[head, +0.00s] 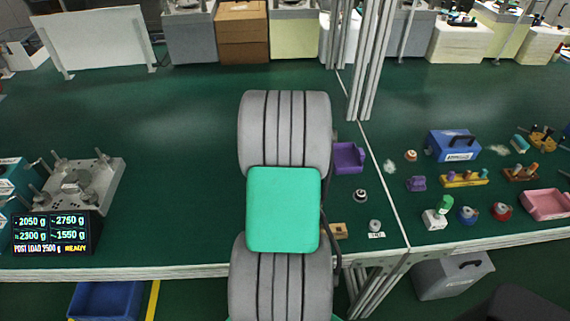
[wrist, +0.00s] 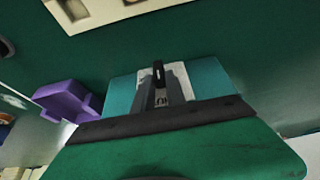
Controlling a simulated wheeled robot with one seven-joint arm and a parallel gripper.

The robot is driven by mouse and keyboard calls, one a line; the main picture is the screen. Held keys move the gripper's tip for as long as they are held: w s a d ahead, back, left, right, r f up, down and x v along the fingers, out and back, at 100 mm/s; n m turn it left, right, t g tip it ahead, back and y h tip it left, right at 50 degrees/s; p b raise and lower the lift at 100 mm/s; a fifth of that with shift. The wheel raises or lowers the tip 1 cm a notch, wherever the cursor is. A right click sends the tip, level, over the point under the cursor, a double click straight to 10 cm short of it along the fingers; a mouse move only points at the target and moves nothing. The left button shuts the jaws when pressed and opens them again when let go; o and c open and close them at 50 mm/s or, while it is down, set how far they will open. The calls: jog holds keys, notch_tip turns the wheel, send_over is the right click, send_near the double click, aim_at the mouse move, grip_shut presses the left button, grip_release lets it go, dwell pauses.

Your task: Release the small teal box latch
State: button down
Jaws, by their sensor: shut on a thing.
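In the wrist view a teal box (wrist: 214,76) lies ahead of my gripper, with a pale plate on its near side. My gripper (wrist: 160,98) is at that plate, its jaws shut on a small dark upright part, which looks like the latch (wrist: 158,72). The jaws hide its lower part, so I cannot tell whether the latch is fastened or free. In the head view my own arm covers the middle of the bench, and neither the gripper nor this box shows clearly there.
A purple tray (head: 348,157) is close to the right of my arm; a purple object (wrist: 70,101) shows in the wrist view. Metal posts (head: 362,70) rise behind. A fixture plate (head: 100,180) and a display (head: 52,233) are at left. The green bench between is clear.

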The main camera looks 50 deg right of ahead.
jog(key=shift+d, duration=0.1)
dwell(0.4)
jog(key=shift+s+d+f+t+y+b, duration=0.1)
jog(key=shift+s+d+t+y+b, duration=0.1)
jog(key=shift+t+y, duration=0.25)
jog(key=shift+s+d+t+y+b, duration=0.15)
jog(key=shift+t+y, duration=0.1)
jog(key=shift+t, duration=0.3)
jog(key=t+y, duration=0.1)
jog(key=m+t+y, duration=0.1)
jog(key=shift+s+d+f+t, duration=0.2)
jog(key=shift+s+t, duration=0.1)
jog(key=shift+s, duration=0.05)
jog(key=t, duration=0.1)
jog(key=t+y, duration=0.1)
jog(key=m+y, duration=0.1)
jog(key=shift+s+d+f+t, duration=0.25)
jog(key=shift+s+f+t, duration=0.05)
jog(key=shift+f+t, duration=0.1)
jog(key=shift+s+d+f+m+t+y+p, duration=0.15)
jog(key=shift+m+t+y+p, duration=0.1)
jog(key=shift+t+y+p, duration=0.4)
jog(key=shift+f+m+t+y+p, duration=0.15)
jog(key=shift+m+t+y+p, duration=0.15)
jog(key=shift+t, duration=0.55)
jog(key=c, duration=1.4)
grip_release()
jog(key=shift+o, duration=0.2)
